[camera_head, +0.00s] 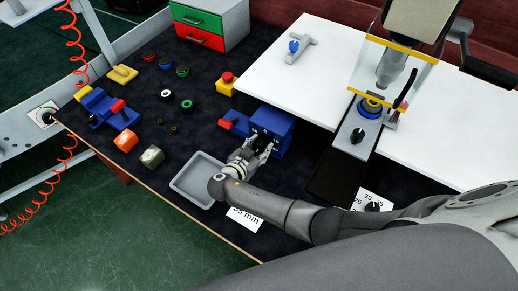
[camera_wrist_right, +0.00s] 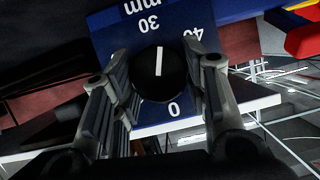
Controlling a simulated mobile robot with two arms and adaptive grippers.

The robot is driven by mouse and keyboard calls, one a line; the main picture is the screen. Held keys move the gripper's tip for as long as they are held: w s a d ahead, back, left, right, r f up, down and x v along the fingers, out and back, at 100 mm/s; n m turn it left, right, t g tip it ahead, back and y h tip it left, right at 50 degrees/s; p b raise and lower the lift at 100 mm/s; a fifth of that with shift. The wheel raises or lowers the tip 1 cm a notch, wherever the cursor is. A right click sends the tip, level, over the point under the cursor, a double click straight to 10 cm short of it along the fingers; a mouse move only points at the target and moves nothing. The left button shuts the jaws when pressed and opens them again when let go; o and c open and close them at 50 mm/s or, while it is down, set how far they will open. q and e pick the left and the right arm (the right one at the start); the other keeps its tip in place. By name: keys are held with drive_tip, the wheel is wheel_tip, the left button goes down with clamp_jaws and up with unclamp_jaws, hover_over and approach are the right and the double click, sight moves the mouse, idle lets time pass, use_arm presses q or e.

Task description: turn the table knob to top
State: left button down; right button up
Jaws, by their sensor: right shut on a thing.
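The black round knob (camera_wrist_right: 160,75) sits on the blue face of a blue box (camera_wrist_right: 107,38). Its white line points up in the right wrist view, between the upside-down 30 and 40 and away from the 0. In the head view the blue box (camera_head: 277,124) stands near the middle of the table, and my gripper mostly hides its knob. My right gripper (camera_head: 262,143) is shut on this knob, with one finger on each side of it. My left gripper is not in view. A second black knob (camera_head: 373,206) sits on a white numbered plate at the right.
A grey tray (camera_head: 181,183) lies left of my right gripper. A red-and-yellow button box (camera_head: 227,84) and a white board (camera_head: 325,55) are behind the blue box. A press (camera_head: 384,75) stands at the right. Several small parts lie on the left of the table.

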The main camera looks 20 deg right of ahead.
sight(258, 145)
drive_tip(key=shift+f+n+g+b, duration=0.2)
drive_tip(key=shift+n+g+b, duration=0.3)
drive_tip(key=shift+b, duration=0.7)
drive_tip(key=shift+w+a+r+n+g+h+b, duration=0.1)
drive_tip(key=shift+n+g+h+b, duration=0.2)
drive_tip(key=shift+n+h+b, duration=0.35)
drive_tip(key=shift+w+r+n+g+h+b, duration=0.1)
drive_tip(key=shift+n+g+h+b, duration=0.25)
drive_tip(key=shift+n+b, duration=0.5)
drive_tip(key=o, duration=1)
drive_tip(key=shift+o, duration=0.2)
wheel_tip(258, 145, up, 10)
